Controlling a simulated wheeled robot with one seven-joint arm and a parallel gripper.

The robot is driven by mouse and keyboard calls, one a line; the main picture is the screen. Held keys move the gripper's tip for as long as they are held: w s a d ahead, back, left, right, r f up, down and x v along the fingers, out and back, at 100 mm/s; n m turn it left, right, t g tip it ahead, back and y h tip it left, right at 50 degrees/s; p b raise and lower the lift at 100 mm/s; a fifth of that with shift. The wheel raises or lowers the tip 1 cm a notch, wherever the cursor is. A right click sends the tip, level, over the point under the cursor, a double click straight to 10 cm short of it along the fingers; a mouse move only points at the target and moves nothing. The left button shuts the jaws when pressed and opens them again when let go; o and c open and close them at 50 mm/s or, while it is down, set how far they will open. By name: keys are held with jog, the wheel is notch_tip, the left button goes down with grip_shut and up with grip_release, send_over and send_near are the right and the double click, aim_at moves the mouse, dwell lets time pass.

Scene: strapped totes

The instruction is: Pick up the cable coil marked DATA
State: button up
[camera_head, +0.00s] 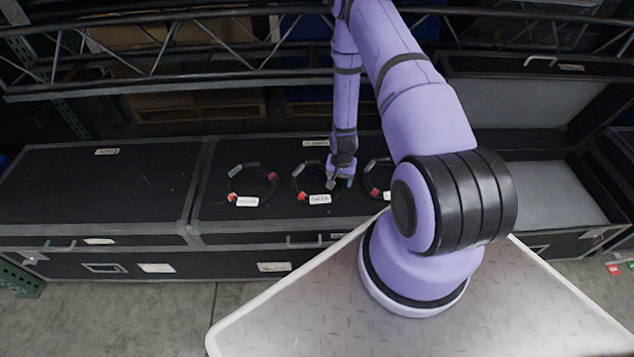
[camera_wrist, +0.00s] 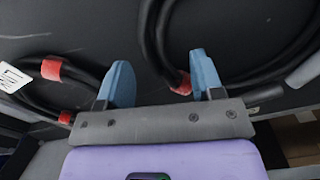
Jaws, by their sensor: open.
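Three black cable coils with red bands and white tags lie on a black case lid: a left coil (camera_head: 229,184), a middle coil (camera_head: 294,182) and a right coil (camera_head: 366,178), partly hidden by my arm. The tag lettering is too small to read, so I cannot tell which is marked DATA. My gripper (camera_head: 340,182) is open, low over the right side of the middle coil. In the wrist view, my gripper (camera_wrist: 162,82) has blue fingers apart, with a black cable (camera_wrist: 153,45) and a red band showing between them. Another cable with a white tag (camera_wrist: 13,77) lies left.
The coils' case lid (camera_head: 215,212) adjoins another closed black case (camera_head: 90,190) on the left. An open case (camera_head: 540,185) with a grey inside stands on the right. A metal truss (camera_head: 150,80) runs across behind the cases.

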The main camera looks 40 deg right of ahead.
jog(key=shift+f, duration=1.3)
grip_shut()
jog(key=shift+r, duration=0.1)
